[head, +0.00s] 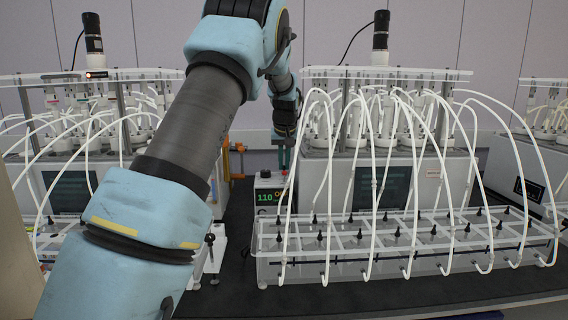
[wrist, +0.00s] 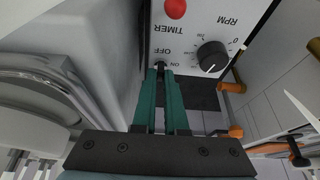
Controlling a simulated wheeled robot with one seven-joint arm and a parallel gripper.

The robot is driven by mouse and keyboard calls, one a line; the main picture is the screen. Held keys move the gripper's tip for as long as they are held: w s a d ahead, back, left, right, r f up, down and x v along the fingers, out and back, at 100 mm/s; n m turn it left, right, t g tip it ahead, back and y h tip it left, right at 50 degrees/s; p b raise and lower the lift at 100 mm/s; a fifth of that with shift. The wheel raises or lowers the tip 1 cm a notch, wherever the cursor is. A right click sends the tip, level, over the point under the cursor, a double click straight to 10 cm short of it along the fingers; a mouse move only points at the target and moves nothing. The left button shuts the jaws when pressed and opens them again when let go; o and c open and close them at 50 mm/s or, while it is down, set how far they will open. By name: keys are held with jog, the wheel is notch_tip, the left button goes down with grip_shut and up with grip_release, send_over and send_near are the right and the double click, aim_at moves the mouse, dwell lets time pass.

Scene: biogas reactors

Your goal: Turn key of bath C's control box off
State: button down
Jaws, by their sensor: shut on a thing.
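The control box (wrist: 190,40) fills the upper middle of the wrist view, upside down, with a red button, a black RPM knob (wrist: 212,56) and the markings TIMER, OFF and ON. The small dark key (wrist: 160,66) is beside the ON and OFF markings. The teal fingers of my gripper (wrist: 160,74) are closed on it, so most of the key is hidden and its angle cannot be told. In the head view the control box (head: 268,192), with a green 110 display, stands left of the middle bath, below my gripper (head: 285,150).
The middle water bath (head: 400,262) with arching white tubes stands right of the box. Another reactor set (head: 60,190) is at the left, partly behind my arm. Orange-handled fittings (wrist: 236,131) lie at the right of the wrist view. A pale housing (wrist: 95,45) is close at the left.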

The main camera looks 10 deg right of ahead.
jog(key=c, duration=1)
grip_release()
jog(key=shift+o, duration=0.2)
jog(key=b+v, duration=0.2)
jog(key=v, duration=0.8)
jog(key=shift+s+r+b, duration=0.2)
jog(key=shift+r+b, duration=0.1)
jog(key=shift+r, duration=0.1)
